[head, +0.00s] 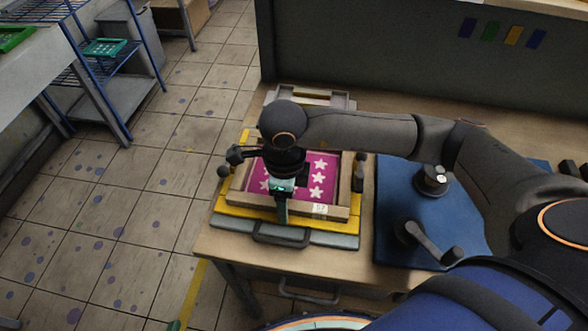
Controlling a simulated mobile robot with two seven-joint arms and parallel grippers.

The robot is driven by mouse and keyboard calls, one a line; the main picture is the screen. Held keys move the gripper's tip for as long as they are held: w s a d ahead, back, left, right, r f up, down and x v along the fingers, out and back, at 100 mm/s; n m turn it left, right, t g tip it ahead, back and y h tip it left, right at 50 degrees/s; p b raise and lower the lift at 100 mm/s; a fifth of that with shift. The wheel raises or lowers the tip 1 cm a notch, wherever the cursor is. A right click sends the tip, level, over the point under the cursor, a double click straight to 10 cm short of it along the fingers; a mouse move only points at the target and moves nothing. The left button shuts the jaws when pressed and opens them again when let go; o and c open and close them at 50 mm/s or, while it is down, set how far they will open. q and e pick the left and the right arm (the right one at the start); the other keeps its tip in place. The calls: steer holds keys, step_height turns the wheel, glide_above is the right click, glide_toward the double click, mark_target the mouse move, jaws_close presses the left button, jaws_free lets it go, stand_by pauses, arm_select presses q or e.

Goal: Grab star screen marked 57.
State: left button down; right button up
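The star screen (317,178) is a pink sheet with white stars in a pale wooden frame. It lies on a yellow board at the table's left end. A small white label (320,209) on its near edge seems to read 57. The hand hides part of the pink sheet. I cannot tell whether the finger touches the frame or how far apart the fingers are.
The yellow board (228,207) rests on a grey base with a dark handle (281,236) in front. A blue mat (395,205) with dark metal fittings lies to the right. A grey panel (400,60) stands behind. Tiled floor is clear on the left, beside blue wire shelves (95,75).

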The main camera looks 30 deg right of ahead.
jaws_close()
stand_by(0.4)
